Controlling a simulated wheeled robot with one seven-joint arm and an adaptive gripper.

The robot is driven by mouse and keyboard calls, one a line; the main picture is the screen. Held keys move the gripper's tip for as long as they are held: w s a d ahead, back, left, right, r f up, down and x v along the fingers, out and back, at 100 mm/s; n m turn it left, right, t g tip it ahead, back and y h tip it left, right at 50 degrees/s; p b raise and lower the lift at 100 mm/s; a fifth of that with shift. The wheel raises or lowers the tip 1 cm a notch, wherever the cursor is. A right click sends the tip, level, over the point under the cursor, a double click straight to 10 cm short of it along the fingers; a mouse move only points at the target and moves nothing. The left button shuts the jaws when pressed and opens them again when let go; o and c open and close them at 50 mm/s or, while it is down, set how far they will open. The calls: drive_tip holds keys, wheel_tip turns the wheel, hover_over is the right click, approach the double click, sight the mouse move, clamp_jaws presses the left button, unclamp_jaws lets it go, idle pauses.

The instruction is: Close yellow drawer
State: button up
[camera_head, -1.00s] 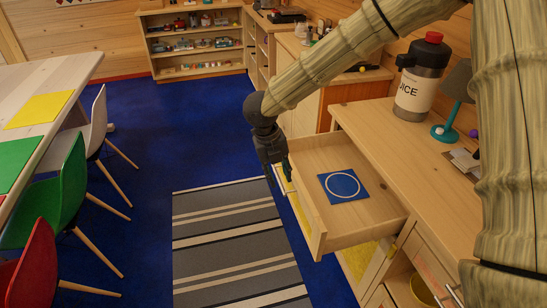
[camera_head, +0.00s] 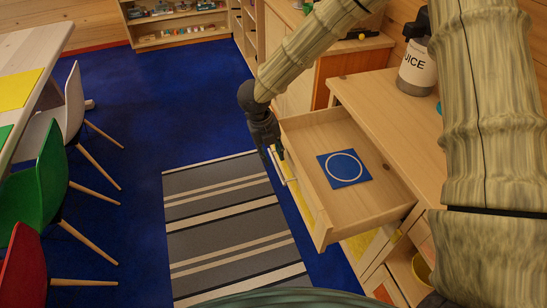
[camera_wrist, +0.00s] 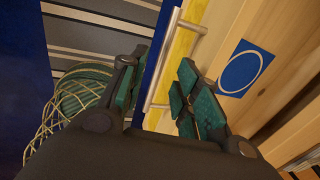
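The yellow-fronted drawer (camera_head: 330,232) is pulled well out of the wooden cabinet (camera_head: 385,115). Its yellow front and metal bar handle (camera_head: 283,167) face left, towards the rug. A blue square with a white ring (camera_head: 344,168) lies inside it. My gripper (camera_head: 272,147) is at the far end of the handle, just outside the front. In the wrist view the drawer's yellow front (camera_wrist: 183,42) and handle (camera_wrist: 152,84) show between the two separated finger pads of my gripper (camera_wrist: 160,82). I cannot tell whether the pads touch the handle.
A juice dispenser (camera_head: 417,68) stands on the cabinet top. Open compartments, one with a yellow bowl (camera_head: 423,268), are below at the right. A striped rug (camera_head: 225,220) lies on the blue floor. A green chair (camera_head: 48,185) and others stand at the left.

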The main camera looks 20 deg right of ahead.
sight(275, 163)
drive_tip(key=shift+w+d+f, duration=0.15)
drive_tip(key=shift+w+f, duration=0.05)
drive_tip(key=shift+f, duration=0.5)
drive_tip(key=shift+s+d+f, duration=0.15)
drive_tip(key=shift+f, duration=0.2)
drive_tip(key=shift+s+f, duration=0.25)
drive_tip(key=shift+s, duration=0.1)
drive_tip(key=shift+w+f, duration=0.3)
drive_tip(key=shift+f, duration=0.05)
drive_tip(key=shift+s+r, duration=0.1)
drive_tip(key=shift+r, duration=0.05)
clamp_jaws()
